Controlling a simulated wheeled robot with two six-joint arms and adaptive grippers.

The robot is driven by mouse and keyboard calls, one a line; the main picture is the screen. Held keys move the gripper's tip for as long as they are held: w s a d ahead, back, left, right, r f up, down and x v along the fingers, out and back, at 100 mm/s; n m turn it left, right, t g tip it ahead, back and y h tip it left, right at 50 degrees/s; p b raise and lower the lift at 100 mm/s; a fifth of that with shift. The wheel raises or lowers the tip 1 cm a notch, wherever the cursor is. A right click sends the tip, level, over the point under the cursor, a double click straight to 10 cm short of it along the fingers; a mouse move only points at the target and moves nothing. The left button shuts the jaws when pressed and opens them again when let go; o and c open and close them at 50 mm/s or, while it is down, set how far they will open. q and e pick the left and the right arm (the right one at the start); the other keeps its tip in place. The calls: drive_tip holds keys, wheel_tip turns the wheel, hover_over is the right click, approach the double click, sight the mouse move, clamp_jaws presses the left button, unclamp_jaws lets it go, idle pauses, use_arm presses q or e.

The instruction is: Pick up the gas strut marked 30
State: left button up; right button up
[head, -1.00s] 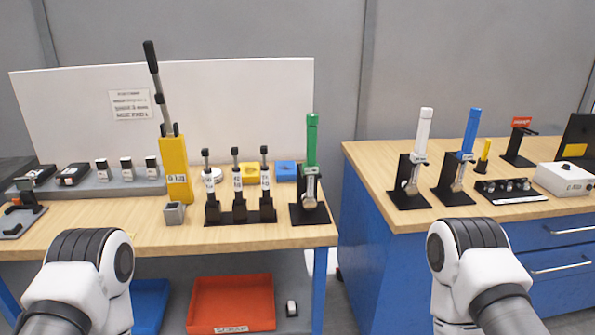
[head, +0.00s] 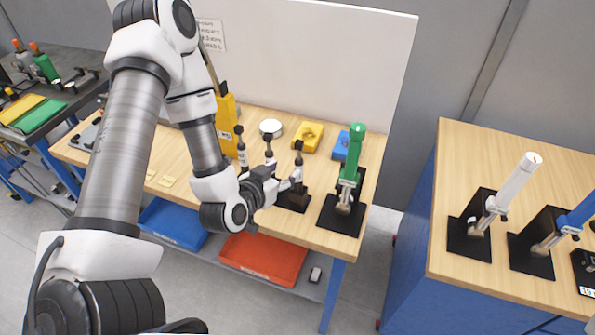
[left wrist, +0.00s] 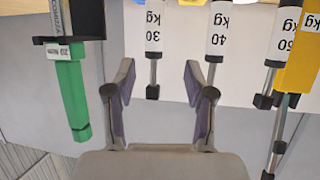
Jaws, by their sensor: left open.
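The gas strut marked 30 (left wrist: 153,35) shows in the left wrist view with its white labelled body at the top and its thin rod and black end pointing down. In the head view it is the rightmost strut (head: 298,159) of a row of three, upright in a black stand (head: 293,202). My left gripper (left wrist: 158,72) is open, its fingers on either side of the strut's rod in the wrist view; contact cannot be told. In the head view the left gripper (head: 294,183) is at this strut and partly hides it. My right gripper is out of view.
The strut marked 40 (left wrist: 217,35) stands beside it, with another labelled strut (left wrist: 282,40) beyond. A yellow block (head: 307,136) and blue block (head: 341,145) lie behind. A white board (head: 330,50) backs the bench.

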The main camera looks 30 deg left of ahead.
sight(296, 168)
use_arm(q)
drive_tip(key=w+f+b, duration=0.2)
drive_tip(key=shift+w+d, duration=0.15)
drive_tip(key=shift+w, duration=0.15)
drive_tip(key=shift+w+r, duration=0.1)
drive_tip(key=shift+w, duration=0.15)
drive_tip(key=shift+w+f+p, duration=0.2)
drive_tip(key=shift+w+p, duration=0.45)
drive_tip(key=shift+p, duration=0.2)
drive_tip(key=x, duration=0.2)
drive_tip(key=shift+w+d+f, duration=0.1)
drive_tip(key=shift+w+f, duration=0.1)
drive_tip(key=shift+f, duration=0.1)
drive_tip(key=shift+w+f, duration=0.15)
drive_tip(key=shift+w, duration=0.1)
drive_tip(key=shift+s, duration=0.25)
clamp_jaws()
drive_tip(key=shift+w, duration=0.1)
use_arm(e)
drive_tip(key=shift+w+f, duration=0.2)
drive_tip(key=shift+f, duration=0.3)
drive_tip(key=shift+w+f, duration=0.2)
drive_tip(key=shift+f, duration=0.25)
